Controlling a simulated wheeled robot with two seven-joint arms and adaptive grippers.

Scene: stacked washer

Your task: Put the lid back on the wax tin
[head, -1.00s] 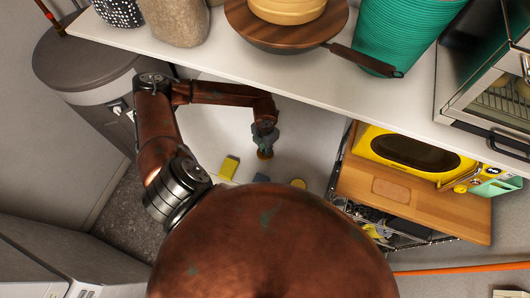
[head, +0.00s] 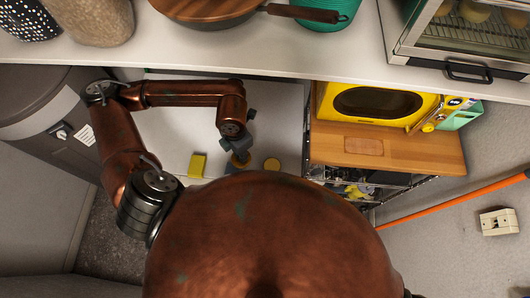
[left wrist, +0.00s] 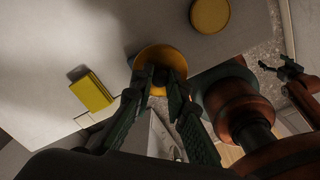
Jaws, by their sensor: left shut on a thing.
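My left gripper (head: 238,154) is low over the pale surface, shut on a round orange-yellow lid. In the left wrist view the lid (left wrist: 146,55) sits at the fingertips, with a dark part at its middle between them. A separate round yellow disc, which looks like the wax tin (left wrist: 210,15), is apart from the lid; it also shows right of the gripper in the head view (head: 272,165). I cannot make out its contents. A dark forked part at the right of the left wrist view looks like my right gripper (left wrist: 287,70); its jaw state is unclear.
A yellow block (head: 198,165) lies left of the gripper on the pale surface (head: 180,125). A shelf (head: 230,55) holding a pan (head: 215,10) overhangs behind my arm. A yellow microwave (head: 375,103) on a wooden board (head: 430,150) stands to the right.

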